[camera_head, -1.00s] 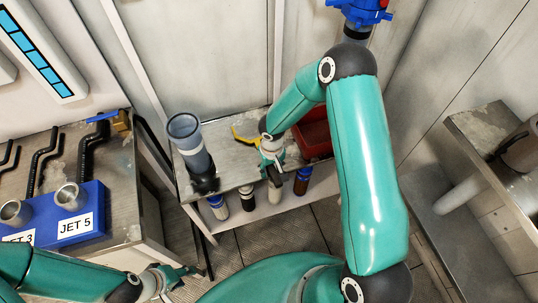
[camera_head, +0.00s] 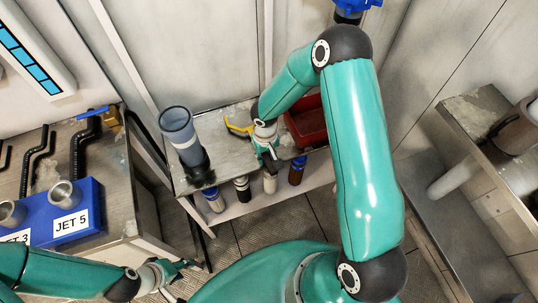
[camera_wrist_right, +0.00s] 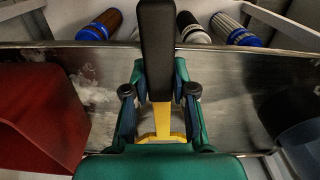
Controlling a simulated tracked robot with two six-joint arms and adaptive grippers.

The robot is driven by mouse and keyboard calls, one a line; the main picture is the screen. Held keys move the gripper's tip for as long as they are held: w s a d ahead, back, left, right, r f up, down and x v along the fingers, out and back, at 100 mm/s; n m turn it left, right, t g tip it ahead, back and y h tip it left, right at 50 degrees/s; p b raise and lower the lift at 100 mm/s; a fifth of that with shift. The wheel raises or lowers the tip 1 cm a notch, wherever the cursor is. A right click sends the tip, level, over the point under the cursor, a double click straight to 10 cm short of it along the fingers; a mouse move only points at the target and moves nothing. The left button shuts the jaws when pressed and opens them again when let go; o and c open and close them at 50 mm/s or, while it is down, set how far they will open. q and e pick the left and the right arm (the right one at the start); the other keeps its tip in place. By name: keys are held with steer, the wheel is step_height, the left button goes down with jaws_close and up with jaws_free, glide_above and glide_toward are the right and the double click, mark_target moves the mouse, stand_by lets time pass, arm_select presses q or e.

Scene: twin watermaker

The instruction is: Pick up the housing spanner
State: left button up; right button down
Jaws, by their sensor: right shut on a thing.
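The housing spanner has a yellow part (camera_head: 238,129) and a dark handle; in the head view it is over the metal bench top, partly hidden by my right arm. In the right wrist view its dark handle (camera_wrist_right: 157,50) points up the picture, with a yellow end (camera_wrist_right: 160,124) below. My right gripper (camera_head: 268,156) is shut on the spanner; its two fingers sit either side of it in the right wrist view (camera_wrist_right: 159,92). I cannot tell whether the spanner touches the bench. My left gripper (camera_head: 186,264) is low on the left, far from the spanner; its jaw opening is unclear.
A red bin (camera_head: 308,122) stands right of the spanner, and a grey-blue cylinder (camera_head: 180,132) stands left on the bench (camera_head: 224,153). Several filter cartridges (camera_head: 242,190) stand on a shelf below. A blue JET 5 block (camera_head: 95,210) sits on the left counter.

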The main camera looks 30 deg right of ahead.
step_height(320, 180, up, 18)
steer(key=shift+r, duration=0.25)
steer(key=c, duration=1.5)
jaws_free()
steer(key=shift+c, duration=0.2)
jaws_close()
